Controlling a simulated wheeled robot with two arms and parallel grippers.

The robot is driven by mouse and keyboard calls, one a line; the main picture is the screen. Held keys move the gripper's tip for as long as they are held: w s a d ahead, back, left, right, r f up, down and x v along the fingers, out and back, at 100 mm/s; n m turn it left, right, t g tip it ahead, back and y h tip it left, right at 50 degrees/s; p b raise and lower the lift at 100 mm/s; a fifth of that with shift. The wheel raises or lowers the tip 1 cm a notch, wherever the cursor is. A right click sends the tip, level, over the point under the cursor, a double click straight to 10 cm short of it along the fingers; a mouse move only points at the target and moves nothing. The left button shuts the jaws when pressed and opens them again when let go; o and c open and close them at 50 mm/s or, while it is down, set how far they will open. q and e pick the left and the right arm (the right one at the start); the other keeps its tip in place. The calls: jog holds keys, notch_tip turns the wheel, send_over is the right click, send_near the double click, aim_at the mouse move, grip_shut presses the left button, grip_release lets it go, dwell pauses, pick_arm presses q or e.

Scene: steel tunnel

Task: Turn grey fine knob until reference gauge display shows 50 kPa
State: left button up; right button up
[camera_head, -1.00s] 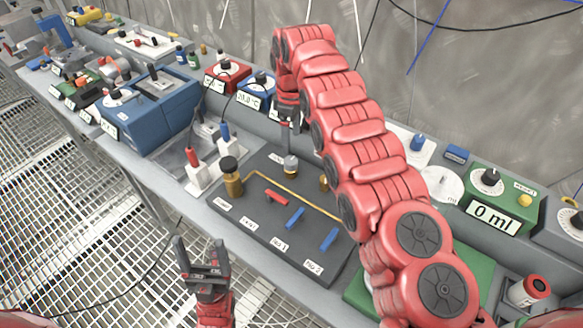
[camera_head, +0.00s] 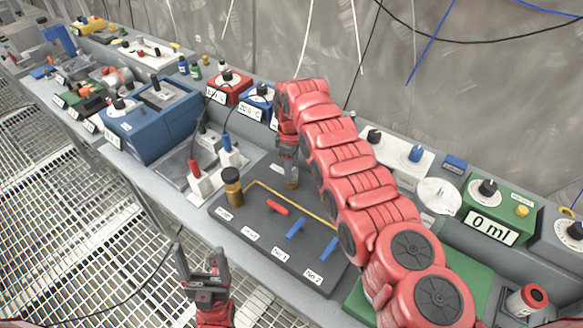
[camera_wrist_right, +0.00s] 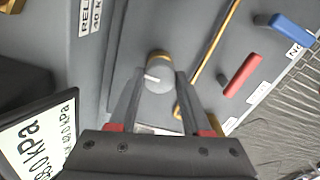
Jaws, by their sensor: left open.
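The grey fine knob (camera_wrist_right: 158,80), round with a white pointer mark on a brass base, sits on the dark valve board (camera_head: 228,220). In the wrist view it lies between the fingertips of my right gripper (camera_wrist_right: 159,78). I cannot tell whether both fingers press on it. In the head view my right gripper (camera_head: 289,158) points down over the knob and hides its top. A display (camera_wrist_right: 40,135) at the wrist view's lower left shows a large kPa reading, partly cut off, ending "8.0 kPa", above a smaller "42.0 kPa" line. My left gripper (camera_head: 202,262) is open and empty over the floor grating.
The board carries a brass pipe, a red lever (camera_head: 277,207) and blue levers (camera_head: 295,228). A dark-capped brass post (camera_head: 232,186) stands at its left corner. A blue box (camera_head: 150,120) is to the left, a green "0 ml" unit (camera_head: 495,208) to the right.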

grip_shut()
jog(key=shift+f+m+b, duration=0.15)
jog(key=shift+m+b, duration=0.6)
jog(key=shift+m, duration=0.35)
jog(key=m+b, duration=0.2)
jog(key=m, duration=0.1)
jog(key=m+b, duration=0.2)
jog(key=m, duration=0.2)
jog(key=shift+b, duration=0.3)
jog(key=shift+m, duration=0.4)
